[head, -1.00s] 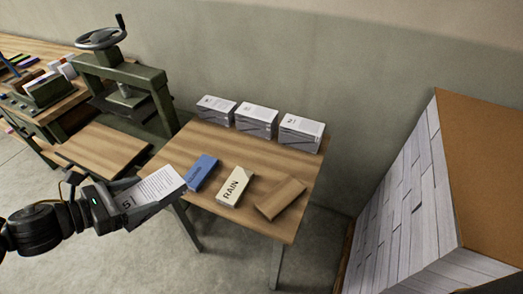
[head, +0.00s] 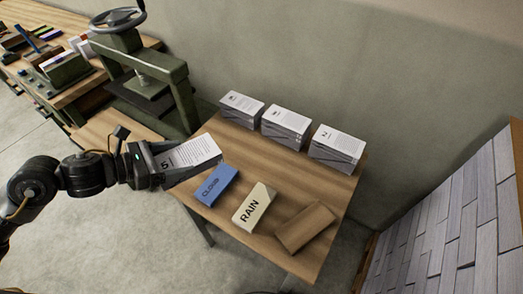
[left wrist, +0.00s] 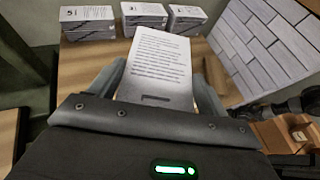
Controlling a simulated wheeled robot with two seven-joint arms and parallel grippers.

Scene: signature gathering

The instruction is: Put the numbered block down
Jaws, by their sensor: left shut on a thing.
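Three similar white printed blocks stand in a row along the table's back: left (head: 242,108), middle (head: 286,127) and right (head: 337,148).
A blue CLOUD block (head: 216,185), a cream RAIN block (head: 254,208) and a plain wooden block (head: 305,228) lie along the table's front. A strip of bare wood separates them from the back row. A green press (head: 140,75) stands at the left.

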